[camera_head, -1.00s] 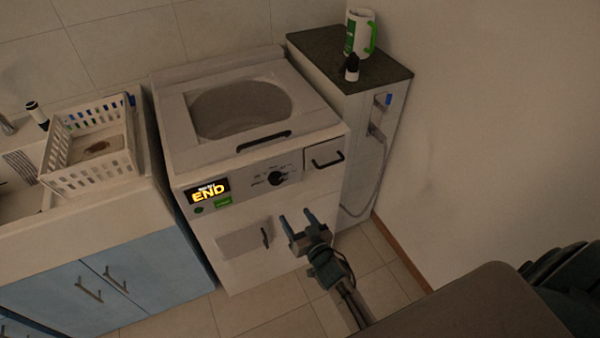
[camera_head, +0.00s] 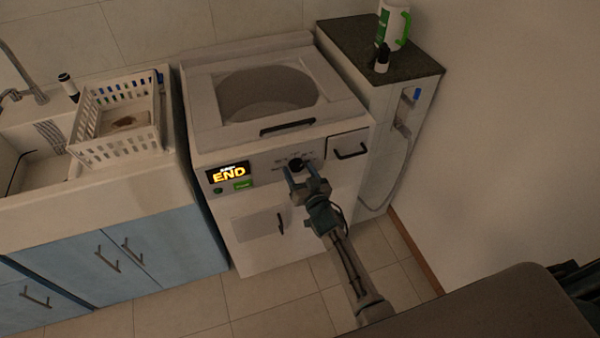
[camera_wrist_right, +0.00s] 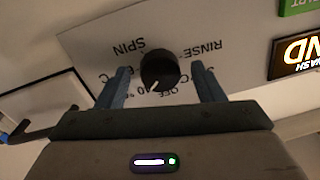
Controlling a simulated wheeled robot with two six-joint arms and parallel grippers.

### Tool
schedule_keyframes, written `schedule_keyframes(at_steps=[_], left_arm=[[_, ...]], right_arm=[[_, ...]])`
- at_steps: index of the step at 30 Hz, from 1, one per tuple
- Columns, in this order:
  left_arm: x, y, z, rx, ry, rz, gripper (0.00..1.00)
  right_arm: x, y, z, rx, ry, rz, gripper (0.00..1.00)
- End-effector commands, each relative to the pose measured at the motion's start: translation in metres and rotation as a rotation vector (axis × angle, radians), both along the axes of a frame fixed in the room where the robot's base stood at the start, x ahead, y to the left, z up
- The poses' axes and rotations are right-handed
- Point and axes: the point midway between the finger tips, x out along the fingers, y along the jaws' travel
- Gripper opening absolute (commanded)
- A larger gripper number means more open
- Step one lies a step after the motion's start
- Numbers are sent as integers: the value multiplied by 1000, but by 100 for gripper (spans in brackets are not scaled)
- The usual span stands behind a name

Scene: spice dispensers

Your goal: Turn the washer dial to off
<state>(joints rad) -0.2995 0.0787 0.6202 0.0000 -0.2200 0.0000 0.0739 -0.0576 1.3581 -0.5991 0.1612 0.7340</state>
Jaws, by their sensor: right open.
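The washer (camera_head: 240,205) is white, with a control panel on its front. Its display (camera_head: 228,174) reads "END" in yellow. The black round dial (camera_head: 296,164) sits on the panel right of the display. My right gripper (camera_head: 305,178) is open in front of the dial. In the wrist view its fingers (camera_wrist_right: 165,88) are either side of the dial, apart from it. My left gripper is not in view.
The detergent drawer (camera_head: 348,146) with a black handle is right of the dial. A cabinet (camera_head: 350,40) with a green-and-white jug (camera_head: 392,24) stands to the right. A sink counter with a white basket (camera_head: 118,120) is at left. The floor in front is clear.

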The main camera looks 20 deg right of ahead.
Motion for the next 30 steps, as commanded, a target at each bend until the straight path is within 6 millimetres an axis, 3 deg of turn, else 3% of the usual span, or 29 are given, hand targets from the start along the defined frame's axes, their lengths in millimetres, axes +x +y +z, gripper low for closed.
schedule_keyframes(at_steps=[6,13,23,30], left_arm=[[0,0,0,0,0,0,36],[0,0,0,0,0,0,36],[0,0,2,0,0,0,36],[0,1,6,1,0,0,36]], right_arm=[[0,0,0,0,0,0,60],[0,0,0,0,0,0,17],[0,0,1,-43,-1,0,17],[0,0,1,-187,-6,0,17]])
